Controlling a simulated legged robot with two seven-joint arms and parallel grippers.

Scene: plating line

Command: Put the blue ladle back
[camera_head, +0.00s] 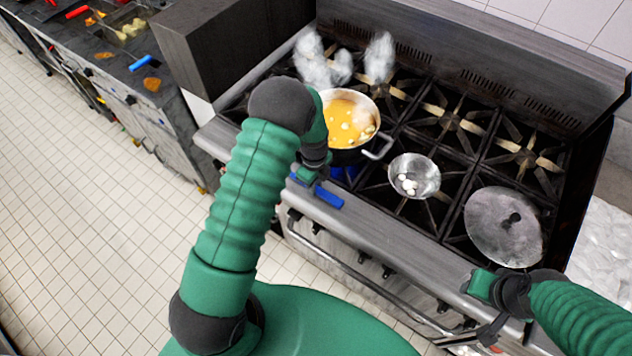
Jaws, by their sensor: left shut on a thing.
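My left gripper (308,177) is at the front edge of the stove, just in front of the pot. It is shut on a blue handle, which I take for the blue ladle (328,197). The blue part sticks out to the right below the gripper; the rest of the ladle is hidden or cannot be made out. A pot (350,122) of orange soup with pale pieces stands on a front burner, with a blue flame below it. My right gripper (482,335) is low at the right, by the stove front; its fingers are unclear.
A small pan (414,176) with white pieces and a round lid (503,227) with a dark knob lie on the stove (458,120). Steam rises behind the pot. A counter at the upper left holds food inserts and another blue-handled tool (145,62). The tiled floor (80,180) is clear.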

